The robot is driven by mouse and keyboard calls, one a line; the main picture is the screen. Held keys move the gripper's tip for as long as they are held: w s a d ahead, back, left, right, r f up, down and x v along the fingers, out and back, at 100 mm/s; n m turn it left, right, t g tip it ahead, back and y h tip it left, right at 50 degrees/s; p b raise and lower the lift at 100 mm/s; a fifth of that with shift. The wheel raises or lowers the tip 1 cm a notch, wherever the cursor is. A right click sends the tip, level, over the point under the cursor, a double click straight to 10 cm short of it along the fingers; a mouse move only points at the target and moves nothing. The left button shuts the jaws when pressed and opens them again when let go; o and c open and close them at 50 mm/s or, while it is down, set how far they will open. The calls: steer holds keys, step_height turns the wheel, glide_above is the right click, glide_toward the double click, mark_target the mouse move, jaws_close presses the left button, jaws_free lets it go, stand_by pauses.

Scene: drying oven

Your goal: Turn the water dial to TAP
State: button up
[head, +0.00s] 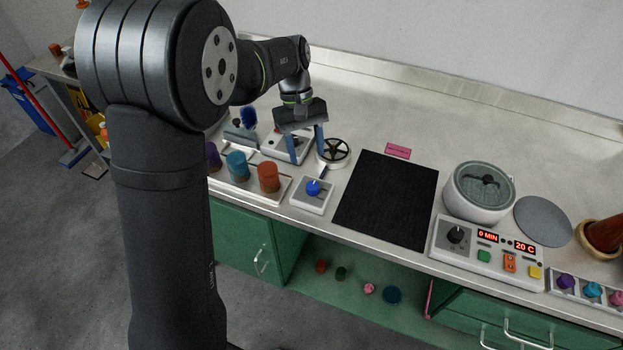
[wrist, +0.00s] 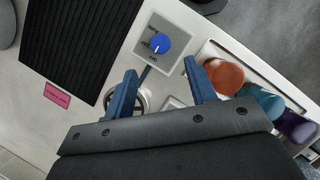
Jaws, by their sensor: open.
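The water dial is a round blue knob (head: 313,187) on a small white and grey panel (head: 322,205) at the bench's front edge. In the wrist view the blue knob (wrist: 160,44) sits ahead of the fingers, with small labels around it too small to read for certain. My gripper (head: 306,155) is above the bench, behind the panel, fingers pointing down. Its blue fingers (wrist: 157,77) are apart and empty, and the knob is not between them.
A black handwheel (head: 334,150) stands close to the fingers. A tray with orange (head: 268,177), teal (head: 238,166) and purple pieces lies left of the panel. A black mat (head: 388,200) lies right.

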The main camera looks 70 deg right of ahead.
mark_target(312, 185)
steer(key=x, duration=0.8)
steer(key=shift+f, duration=0.4)
steer(key=c, duration=1)
